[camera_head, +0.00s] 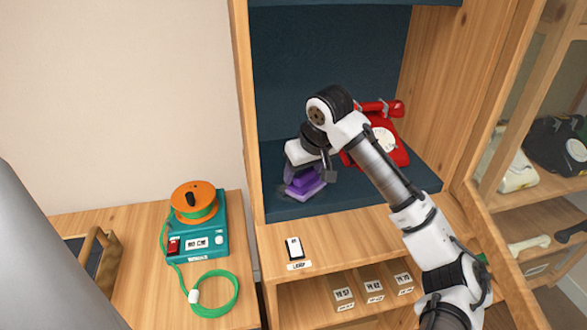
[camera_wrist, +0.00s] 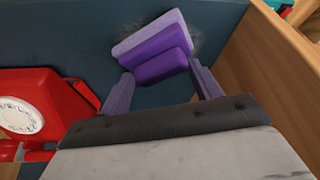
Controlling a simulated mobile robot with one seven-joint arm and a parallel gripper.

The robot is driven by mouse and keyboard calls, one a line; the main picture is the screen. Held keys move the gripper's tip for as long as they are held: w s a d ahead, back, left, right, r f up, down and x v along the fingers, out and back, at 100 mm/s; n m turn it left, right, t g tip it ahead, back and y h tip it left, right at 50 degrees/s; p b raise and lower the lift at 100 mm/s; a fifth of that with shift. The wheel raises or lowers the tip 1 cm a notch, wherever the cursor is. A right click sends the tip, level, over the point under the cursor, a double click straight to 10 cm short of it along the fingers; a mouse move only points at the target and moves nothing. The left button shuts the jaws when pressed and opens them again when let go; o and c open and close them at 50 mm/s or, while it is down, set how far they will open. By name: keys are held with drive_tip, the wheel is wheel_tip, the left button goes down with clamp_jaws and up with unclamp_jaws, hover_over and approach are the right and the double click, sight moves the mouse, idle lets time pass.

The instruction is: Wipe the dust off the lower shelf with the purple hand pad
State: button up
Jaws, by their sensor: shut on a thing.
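The purple hand pad (camera_head: 308,190) rests on the dark blue lower shelf (camera_head: 350,199), near its left end. In the wrist view the pad (camera_wrist: 150,35) has a lighter base and a darker purple handle. My gripper (camera_head: 303,178) is shut on the pad from above; its two fingers flank the handle in the wrist view (camera_wrist: 161,75). A grey dusty smudge (camera_wrist: 197,40) shows on the shelf beside the pad in the wrist view. My wrist and arm hide part of the shelf in the head view.
A red dial phone (camera_head: 397,152) stands on the shelf right of the pad, close to my arm. Wooden side walls (camera_head: 243,100) bound the shelf. A teal device with an orange reel (camera_head: 193,200) sits on the lower left counter.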

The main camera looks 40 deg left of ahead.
drive_tip(key=shift+w+d+r+p, duration=0.1)
drive_tip(key=shift+w+d+p, duration=0.35)
drive_tip(key=shift+w+d, duration=0.45)
drive_tip(key=shift+w+d+r+p, duration=0.1)
drive_tip(key=shift+w+d+p, duration=0.35)
drive_tip(key=shift+w+d, duration=0.4)
drive_tip(key=shift+w+a, duration=0.15)
drive_tip(key=shift+r+p, duration=0.15)
drive_tip(key=shift+p, duration=0.25)
